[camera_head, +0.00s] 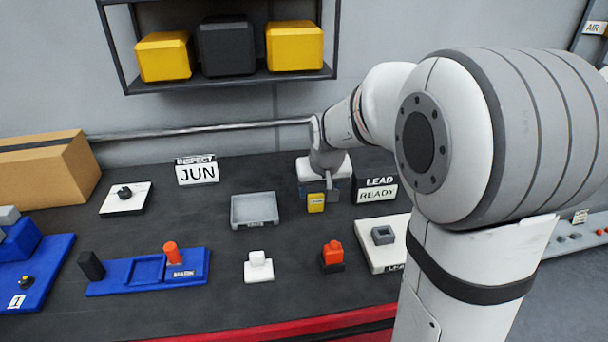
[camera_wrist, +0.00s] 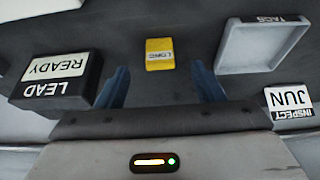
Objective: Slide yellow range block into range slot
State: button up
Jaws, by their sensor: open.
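The yellow block (camera_head: 316,203) sits on the dark bench top, left of the LEAD READY sign. In the wrist view the yellow block (camera_wrist: 160,54) shows a white label, upside down, ahead of and between my fingers. My gripper (camera_wrist: 161,84) is open and empty, with one blue finger on each side and a gap to the block. In the head view my gripper (camera_head: 322,188) is right behind the block, partly hidden by the wrist. I see no slot marked as the range slot; a blue holder marked MARK (camera_head: 190,281) has an empty recess.
The LEAD READY sign (camera_wrist: 58,80) stands close beside one finger. A grey tray (camera_head: 254,222) lies left of the block. A white piece (camera_head: 258,271), a red-orange piece (camera_head: 333,257) and a white plate (camera_head: 376,262) stand in front. A shelf (camera_head: 230,84) hangs above the bench.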

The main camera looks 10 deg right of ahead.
aim_at(316, 195)
jog(key=x, duration=0.3)
jog(key=w+p+x, duration=0.1)
jog(key=x, duration=0.1)
jog(key=p+x, duration=0.1)
jog(key=x, duration=0.2)
jog(key=shift+w, duration=0.3)
jog(key=shift+c, duration=0.5)
jog(key=c, duration=1)
